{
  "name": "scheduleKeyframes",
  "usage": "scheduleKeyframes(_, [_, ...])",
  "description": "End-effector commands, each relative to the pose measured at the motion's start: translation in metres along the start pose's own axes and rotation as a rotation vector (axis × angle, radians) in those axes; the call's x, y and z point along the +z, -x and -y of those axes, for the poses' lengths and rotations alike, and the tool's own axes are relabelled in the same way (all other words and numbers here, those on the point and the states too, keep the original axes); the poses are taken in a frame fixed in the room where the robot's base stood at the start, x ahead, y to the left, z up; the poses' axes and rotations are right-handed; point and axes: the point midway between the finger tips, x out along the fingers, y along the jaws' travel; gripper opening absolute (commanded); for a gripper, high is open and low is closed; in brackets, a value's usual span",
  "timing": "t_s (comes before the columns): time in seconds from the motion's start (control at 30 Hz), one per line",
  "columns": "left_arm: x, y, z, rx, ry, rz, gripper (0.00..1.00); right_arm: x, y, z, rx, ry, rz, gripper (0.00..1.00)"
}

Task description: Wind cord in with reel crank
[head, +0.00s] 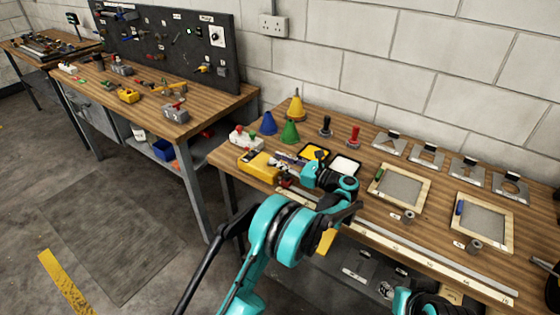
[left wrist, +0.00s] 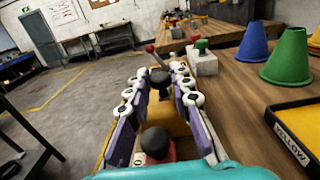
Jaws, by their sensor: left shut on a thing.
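The yellow reel body (head: 257,166) lies near the left front of the right-hand bench in the head view. My left gripper (head: 288,164) reaches over its right side. In the left wrist view the fingers of my left gripper (left wrist: 159,90) stand on both sides of a black crank knob (left wrist: 160,79) and are shut on it. The yellow body (left wrist: 168,118) shows below and between them. A red part with a black knob (left wrist: 156,147) sits nearer the camera. I cannot make out the cord. My right gripper is not in view.
A grey box with red and green buttons (head: 245,138) stands behind the reel. Blue (head: 269,123), green (head: 289,132) and yellow (head: 296,106) cones stand farther back. A tray labelled YELLOW (left wrist: 291,136) is close on the right. Framed panels (head: 425,182) lie farther right. Open floor lies left.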

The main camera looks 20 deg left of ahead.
Motion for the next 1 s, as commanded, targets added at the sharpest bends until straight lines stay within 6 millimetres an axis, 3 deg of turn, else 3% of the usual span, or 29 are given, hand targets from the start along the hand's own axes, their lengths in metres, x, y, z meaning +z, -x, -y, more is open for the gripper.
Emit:
scheduleKeyframes(0.07, [0.001,0.0,0.0,-0.002,0.0,0.001,0.0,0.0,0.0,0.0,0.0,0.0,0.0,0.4])
scheduleKeyframes(0.1, [0.0,0.0,0.0,-0.002,0.0,0.001,0.32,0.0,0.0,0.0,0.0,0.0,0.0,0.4])
scheduleKeyframes(0.17, [0.0,0.0,0.0,-0.002,0.0,0.001,0.43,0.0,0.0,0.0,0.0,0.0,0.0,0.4])
scheduleKeyframes(0.57, [0.0,0.009,0.001,-0.004,0.0,0.0,0.43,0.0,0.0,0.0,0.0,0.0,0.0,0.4])
scheduleKeyframes(1.0, [0.0,0.097,0.001,-0.005,0.0,0.001,0.43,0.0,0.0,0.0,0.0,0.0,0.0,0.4])
